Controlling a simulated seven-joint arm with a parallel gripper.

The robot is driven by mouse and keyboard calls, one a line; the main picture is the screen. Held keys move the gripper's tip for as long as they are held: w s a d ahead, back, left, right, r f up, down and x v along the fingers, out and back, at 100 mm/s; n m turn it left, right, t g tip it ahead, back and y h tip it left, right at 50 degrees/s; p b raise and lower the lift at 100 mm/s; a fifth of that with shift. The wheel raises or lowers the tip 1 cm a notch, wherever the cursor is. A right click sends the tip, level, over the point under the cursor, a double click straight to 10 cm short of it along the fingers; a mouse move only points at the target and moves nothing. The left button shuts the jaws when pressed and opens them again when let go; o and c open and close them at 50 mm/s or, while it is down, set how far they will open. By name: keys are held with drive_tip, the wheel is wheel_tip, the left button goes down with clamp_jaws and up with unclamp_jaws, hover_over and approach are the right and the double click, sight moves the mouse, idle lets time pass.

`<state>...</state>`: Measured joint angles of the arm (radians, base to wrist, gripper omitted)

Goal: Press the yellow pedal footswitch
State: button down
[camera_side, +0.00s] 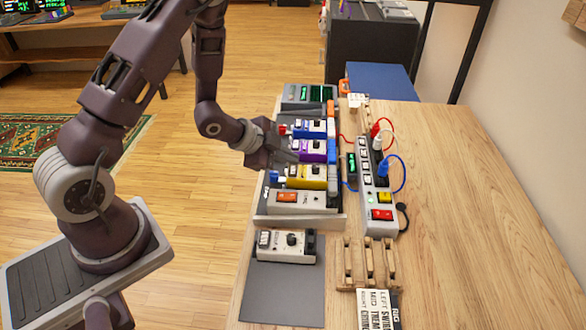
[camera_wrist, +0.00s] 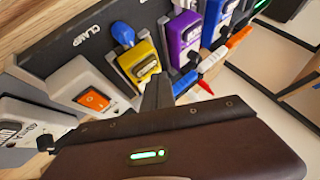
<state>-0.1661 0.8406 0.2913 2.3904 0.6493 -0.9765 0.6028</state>
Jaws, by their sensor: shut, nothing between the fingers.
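The yellow pedal (camera_side: 318,184) sits in a row of pedals on a grey board, between a purple pedal (camera_side: 312,150) and a white unit with an orange switch (camera_side: 303,201). My gripper (camera_side: 294,158) is shut and empty, at the left edge of the row beside the purple and yellow pedals. In the wrist view my shut fingers (camera_wrist: 158,90) point toward the yellow pedal's near end; I cannot tell whether they touch it.
A blue pedal (camera_side: 313,130) and a unit with a green display (camera_side: 308,95) stand farther back. A cream pedal (camera_side: 286,246) lies nearer. A power strip (camera_side: 378,190) with plugs and cables is to the right. The table's right side is clear.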

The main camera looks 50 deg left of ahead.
sight(289, 170)
drive_tip(key=shift+f, duration=0.1)
idle(0.7)
drive_tip(key=shift+f, duration=0.35)
drive_tip(key=shift+f, duration=0.45)
idle(0.5)
idle(0.3)
drive_tip(key=shift+r, duration=0.9)
drive_tip(key=shift+r, duration=2.5)
